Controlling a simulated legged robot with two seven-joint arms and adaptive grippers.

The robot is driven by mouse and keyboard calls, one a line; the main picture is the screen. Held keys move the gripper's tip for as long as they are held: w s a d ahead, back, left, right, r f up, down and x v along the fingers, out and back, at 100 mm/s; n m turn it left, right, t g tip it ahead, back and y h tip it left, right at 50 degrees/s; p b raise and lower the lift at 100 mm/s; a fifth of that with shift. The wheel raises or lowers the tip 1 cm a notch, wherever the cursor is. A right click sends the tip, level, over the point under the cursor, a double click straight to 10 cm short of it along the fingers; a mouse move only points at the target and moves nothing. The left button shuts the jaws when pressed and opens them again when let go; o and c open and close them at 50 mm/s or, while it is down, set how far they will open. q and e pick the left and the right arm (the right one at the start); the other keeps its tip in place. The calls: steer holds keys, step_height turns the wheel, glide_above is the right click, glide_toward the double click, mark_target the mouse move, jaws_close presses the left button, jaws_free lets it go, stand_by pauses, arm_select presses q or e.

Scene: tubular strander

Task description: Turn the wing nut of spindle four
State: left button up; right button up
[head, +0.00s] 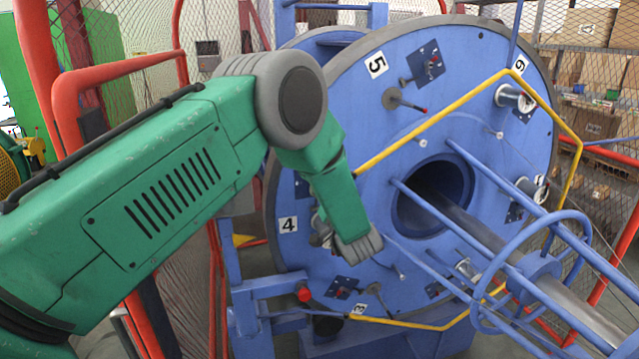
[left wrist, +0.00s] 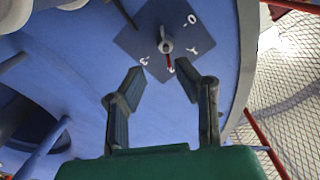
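The number 4 label (head: 288,224) marks spindle four on the left of the big blue disc (head: 385,125). My left arm reaches across to that spot, and its wrist hides most of the spindle. In the left wrist view a dark blue square plate (left wrist: 140,45) bears white marks and a grey knob-like part (left wrist: 166,47) with a red pointer, possibly the wing nut. My left gripper (left wrist: 158,70) is open and empty, its fingertips apart just below the knob in the picture. Contact is not clear. My right gripper is not in view.
Yellow bent rails (head: 440,115) and blue bars (head: 460,215) cross in front of the disc. Other spindles and red-tipped rods stick out from it. A red frame (head: 70,110) and wire mesh stand at left. Shelves with boxes (head: 585,75) stand behind at right.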

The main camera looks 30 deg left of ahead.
arm_select(q)
steer(key=x, duration=0.2)
steer(key=shift+w+a, duration=0.15)
steer(key=shift+a, duration=0.15)
steer(key=a, duration=0.3)
steer(key=shift+w+a+f, duration=0.1)
steer(key=shift+w+f, duration=0.15)
steer(key=shift+w, duration=0.15)
steer(key=shift+s+a, duration=0.1)
steer(key=shift+d+r, duration=0.1)
steer(key=shift+d, duration=0.45)
jaws_close()
steer(key=shift+d, duration=0.1)
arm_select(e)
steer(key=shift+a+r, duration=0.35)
